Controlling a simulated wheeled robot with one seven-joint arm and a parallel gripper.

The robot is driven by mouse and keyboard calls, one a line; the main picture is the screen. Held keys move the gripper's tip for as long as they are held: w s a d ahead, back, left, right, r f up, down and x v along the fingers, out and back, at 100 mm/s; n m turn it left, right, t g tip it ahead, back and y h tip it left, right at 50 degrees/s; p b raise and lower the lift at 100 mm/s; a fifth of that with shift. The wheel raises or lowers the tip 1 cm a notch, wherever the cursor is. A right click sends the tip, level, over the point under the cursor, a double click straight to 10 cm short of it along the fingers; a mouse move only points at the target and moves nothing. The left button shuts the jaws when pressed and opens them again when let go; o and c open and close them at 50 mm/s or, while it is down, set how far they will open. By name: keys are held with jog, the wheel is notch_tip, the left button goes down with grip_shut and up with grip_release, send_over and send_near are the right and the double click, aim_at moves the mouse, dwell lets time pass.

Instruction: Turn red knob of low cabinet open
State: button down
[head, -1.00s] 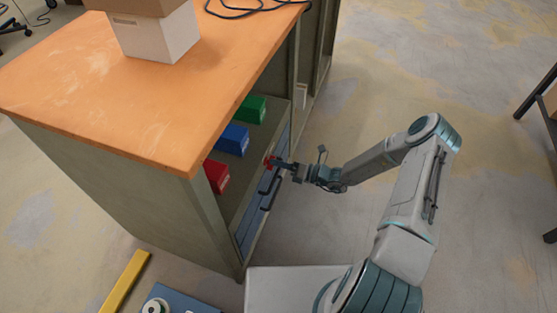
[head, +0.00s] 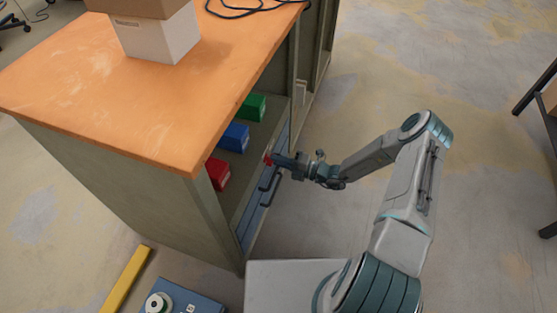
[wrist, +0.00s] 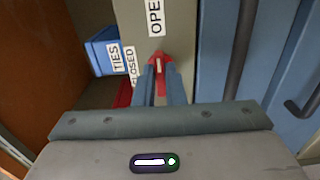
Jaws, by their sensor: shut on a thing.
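The red knob (wrist: 159,62) sits on a greenish panel of the low cabinet (head: 205,222) in the wrist view. Its pale mark points up, roughly toward the OPEN label (wrist: 155,18). The CLOSED label (wrist: 130,66) is to its left, partly hidden by my gripper. The fingers of my gripper (wrist: 160,82) are closed around the knob. In the head view my gripper (head: 273,160) meets the cabinet's front edge, and only a little red of the knob (head: 267,159) shows.
Blue doors with dark handles (head: 271,187) are below and beside the knob. Red (head: 218,173), blue (head: 234,137) and green (head: 252,107) boxes stand on the open shelf. White and brown boxes (head: 160,35) stand on the orange top.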

dwell(0.4)
jog(key=c, duration=1.5)
grip_release()
jog(key=shift+d, duration=0.15)
jog(key=p+v, duration=0.1)
jog(key=v, duration=1.2)
jog(key=shift+d+p, duration=0.3)
jog(key=shift+s+r, duration=0.1)
